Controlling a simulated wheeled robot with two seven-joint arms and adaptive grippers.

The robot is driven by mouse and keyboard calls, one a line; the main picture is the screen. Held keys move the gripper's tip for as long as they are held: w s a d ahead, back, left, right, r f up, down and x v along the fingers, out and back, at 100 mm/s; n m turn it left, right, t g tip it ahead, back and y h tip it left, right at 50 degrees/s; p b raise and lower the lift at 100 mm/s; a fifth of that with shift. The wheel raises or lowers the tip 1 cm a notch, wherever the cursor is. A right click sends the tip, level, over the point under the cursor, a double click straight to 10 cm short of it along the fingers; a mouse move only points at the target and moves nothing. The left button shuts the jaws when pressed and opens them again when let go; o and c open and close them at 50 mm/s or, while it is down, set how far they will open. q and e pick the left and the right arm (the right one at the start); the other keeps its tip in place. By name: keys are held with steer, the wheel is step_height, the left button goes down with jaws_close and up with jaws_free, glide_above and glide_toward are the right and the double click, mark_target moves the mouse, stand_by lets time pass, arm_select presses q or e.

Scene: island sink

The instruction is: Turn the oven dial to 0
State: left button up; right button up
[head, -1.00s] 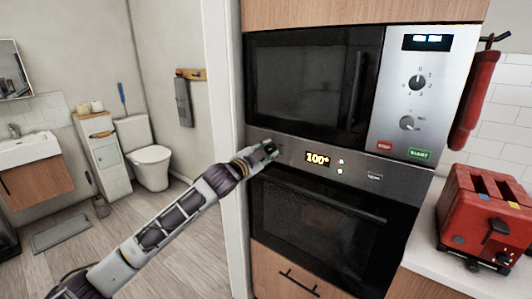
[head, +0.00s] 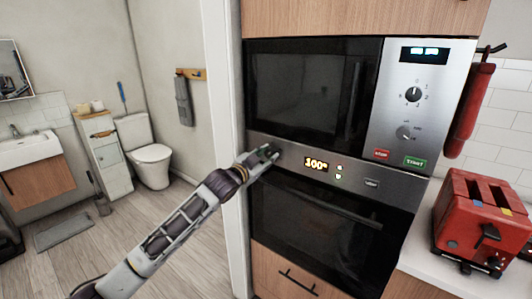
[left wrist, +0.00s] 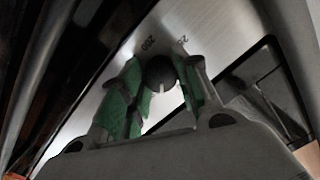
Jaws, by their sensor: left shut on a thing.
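The oven (head: 330,208) is built in below the microwave, with a steel control strip (head: 345,180) across its top. Its display (head: 316,164) reads 100°. My left gripper (head: 268,153) is at the left end of this strip and hides the dial in the head view. In the left wrist view, the dark round dial (left wrist: 160,72) with a pale pointer mark sits between the green pads of my left gripper (left wrist: 157,84), which is shut on it. Numbers including 200 are printed on the steel beside the dial. My right gripper is not in view.
The microwave (head: 310,90), with its own knobs and red and green buttons, is right above the strip. The oven handle (head: 330,205) runs below my gripper. A red toaster (head: 480,215) stands on the counter at right. Open floor lies at left.

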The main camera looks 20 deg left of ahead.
arm_select(q)
steer(key=shift+r+n+p, duration=0.1)
steer(key=shift+n+p, duration=0.9)
steer(key=shift+p, duration=0.3)
steer(key=n+p, duration=0.4)
steer(key=shift+g, duration=0.3)
steer(key=shift+n+p, duration=0.8)
steer(key=shift+p, duration=0.1)
steer(key=shift+n+p, duration=0.3)
steer(key=shift+n, duration=0.1)
steer(key=o, duration=1)
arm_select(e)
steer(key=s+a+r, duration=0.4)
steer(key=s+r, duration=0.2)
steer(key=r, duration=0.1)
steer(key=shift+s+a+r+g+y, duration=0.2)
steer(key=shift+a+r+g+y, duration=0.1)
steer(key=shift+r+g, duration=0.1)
